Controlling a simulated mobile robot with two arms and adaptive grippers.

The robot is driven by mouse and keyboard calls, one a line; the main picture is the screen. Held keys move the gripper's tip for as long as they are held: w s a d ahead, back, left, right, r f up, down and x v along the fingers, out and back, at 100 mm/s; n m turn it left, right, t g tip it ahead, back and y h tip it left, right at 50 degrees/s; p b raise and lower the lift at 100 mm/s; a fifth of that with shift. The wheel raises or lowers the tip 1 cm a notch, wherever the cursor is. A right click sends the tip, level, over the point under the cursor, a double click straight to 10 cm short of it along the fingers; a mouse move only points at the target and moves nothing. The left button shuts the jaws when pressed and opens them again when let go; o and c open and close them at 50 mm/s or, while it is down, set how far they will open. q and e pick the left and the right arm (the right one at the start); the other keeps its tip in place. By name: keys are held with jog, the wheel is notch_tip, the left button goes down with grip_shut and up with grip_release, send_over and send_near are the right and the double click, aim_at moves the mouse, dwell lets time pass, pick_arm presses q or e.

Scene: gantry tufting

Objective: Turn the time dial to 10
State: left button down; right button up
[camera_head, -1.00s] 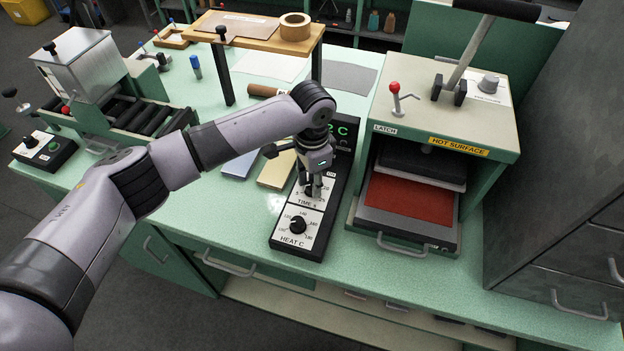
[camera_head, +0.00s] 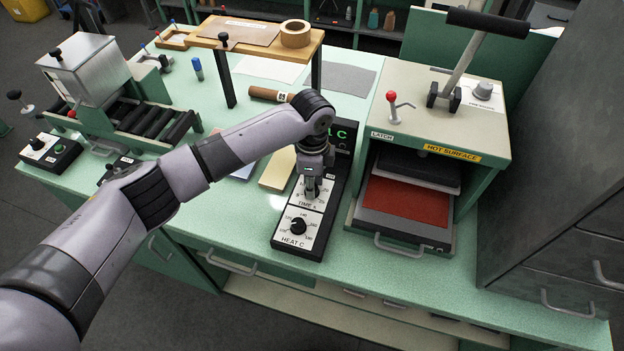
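The control box (camera_head: 283,240) stands on the green bench, with a TIME dial above a HEAT C dial (camera_head: 298,227) on its white face. My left gripper (camera_head: 311,192) points down at the time dial (camera_head: 312,194), its fingers close together around the knob. The fingers hide most of the knob, so its pointer setting cannot be read. A display with green characters (camera_head: 341,133) is at the box's far end, partly hidden by my wrist. My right gripper is not in view.
The heat press (camera_head: 440,110), with a red pad (camera_head: 405,201) and a HOT SURFACE label, stands close on the right. A wooden shelf (camera_head: 318,42) with a tape roll (camera_head: 296,33) is behind. A cream block (camera_head: 277,170) lies left of the box.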

pick_arm(q)
jog(key=shift+w+r+m+p, duration=0.15)
jog(key=shift+m+p, duration=0.15)
jog(key=shift+m, duration=2)
jog(key=c, duration=1.2)
grip_release()
jog(key=shift+c, duration=0.2)
notch_tip(320, 180, up, 12)
